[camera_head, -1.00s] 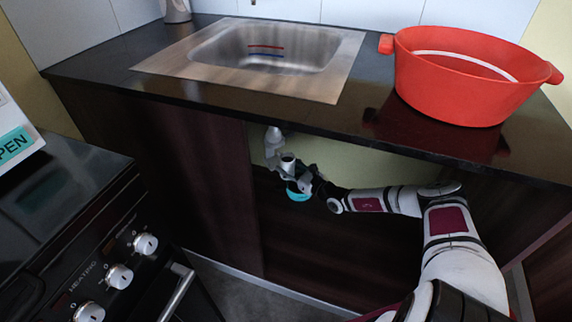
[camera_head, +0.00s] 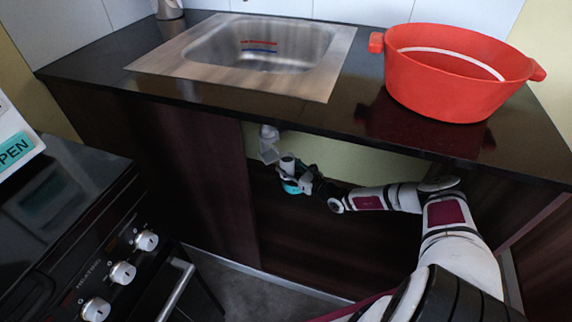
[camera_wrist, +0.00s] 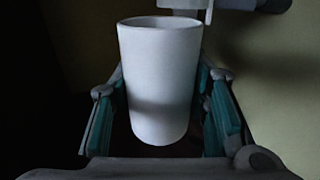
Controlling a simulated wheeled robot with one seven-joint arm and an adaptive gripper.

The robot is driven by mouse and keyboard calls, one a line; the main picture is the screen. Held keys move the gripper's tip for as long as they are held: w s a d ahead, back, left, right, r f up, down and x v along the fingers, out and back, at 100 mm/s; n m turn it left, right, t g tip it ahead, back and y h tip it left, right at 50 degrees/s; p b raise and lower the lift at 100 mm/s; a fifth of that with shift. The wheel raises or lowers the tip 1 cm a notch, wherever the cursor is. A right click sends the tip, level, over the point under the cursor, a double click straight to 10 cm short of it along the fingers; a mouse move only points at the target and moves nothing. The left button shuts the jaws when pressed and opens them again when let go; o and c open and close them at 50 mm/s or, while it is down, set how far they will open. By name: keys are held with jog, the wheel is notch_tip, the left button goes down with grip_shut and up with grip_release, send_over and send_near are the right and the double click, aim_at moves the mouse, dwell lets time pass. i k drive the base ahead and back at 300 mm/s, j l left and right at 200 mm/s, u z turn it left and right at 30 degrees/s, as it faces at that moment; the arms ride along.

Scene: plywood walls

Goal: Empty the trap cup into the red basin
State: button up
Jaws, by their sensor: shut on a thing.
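The trap cup (camera_head: 287,166) is a white, slightly tapered cup under the counter, below the sink. In the wrist view the cup (camera_wrist: 160,75) stands upright with its wide rim on top, between the teal-padded fingers. My gripper (camera_head: 294,185) is shut on it. The cup's contents cannot be made out. The grey trap pipe (camera_head: 268,145) is just above and left of the cup in the head view; a pipe end (camera_wrist: 209,12) also shows past the rim in the wrist view. The red basin (camera_head: 450,95) stands on the counter at the right.
The dark counter (camera_head: 345,115) overhangs my arm and the cup. The steel sink (camera_head: 265,50) is set into it. A dark cabinet panel (camera_head: 205,180) is left of the opening, and a stove (camera_head: 110,250) stands at the front left. The counter between sink and basin is clear.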

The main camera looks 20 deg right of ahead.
aim_at(441, 73)
jog(key=k, duration=1)
